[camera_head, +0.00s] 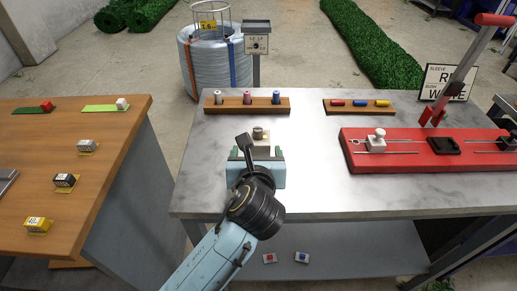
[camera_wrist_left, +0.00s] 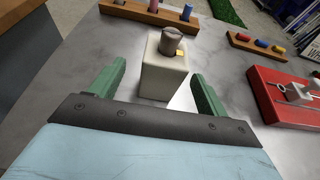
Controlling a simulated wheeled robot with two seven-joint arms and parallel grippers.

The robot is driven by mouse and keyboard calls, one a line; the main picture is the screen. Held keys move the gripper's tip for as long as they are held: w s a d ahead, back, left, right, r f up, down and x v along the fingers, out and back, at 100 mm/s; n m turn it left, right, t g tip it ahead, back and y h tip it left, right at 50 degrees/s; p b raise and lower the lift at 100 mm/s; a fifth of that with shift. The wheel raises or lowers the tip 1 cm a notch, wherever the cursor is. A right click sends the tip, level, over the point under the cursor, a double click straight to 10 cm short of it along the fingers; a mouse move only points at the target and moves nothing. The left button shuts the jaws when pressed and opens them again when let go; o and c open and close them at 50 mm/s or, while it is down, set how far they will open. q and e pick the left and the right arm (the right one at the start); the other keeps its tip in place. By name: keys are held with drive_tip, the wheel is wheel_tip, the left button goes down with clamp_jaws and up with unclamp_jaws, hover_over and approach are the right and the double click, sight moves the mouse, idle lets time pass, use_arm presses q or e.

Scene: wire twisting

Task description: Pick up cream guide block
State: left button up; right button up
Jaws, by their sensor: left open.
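The cream guide block (camera_head: 261,139), with a grey knob on top, stands upright on the grey table. Its lower part is hidden behind my left gripper (camera_head: 258,154) in the head view. In the left wrist view the cream block (camera_wrist_left: 164,76) stands between the green fingers of my left gripper (camera_wrist_left: 158,72). The gripper is open, with a gap between the block and each finger. My right gripper is not in view.
A red base (camera_head: 430,158) with a similar pale block (camera_head: 376,143) and a lever stands at the right. Behind are a spool rack (camera_head: 248,107) and a rack of coloured sleeves (camera_head: 359,108). A wooden table (camera_head: 110,160) stands at the left.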

sight(259, 139)
use_arm(q)
drive_tip(key=shift+d+x, duration=0.15)
drive_tip(key=shift+x, duration=1.5)
drive_tip(key=shift+d+x, duration=0.1)
drive_tip(key=shift+x, duration=1.6)
drive_tip(key=shift+r, duration=0.2)
drive_tip(key=shift+c, duration=0.2)
drive_tip(key=c, duration=1.1)
wheel_tip(259, 139, up, 9)
drive_tip(key=shift+w+f, duration=0.1)
drive_tip(key=shift+c, duration=0.2)
drive_tip(key=shift+f, duration=4.15)
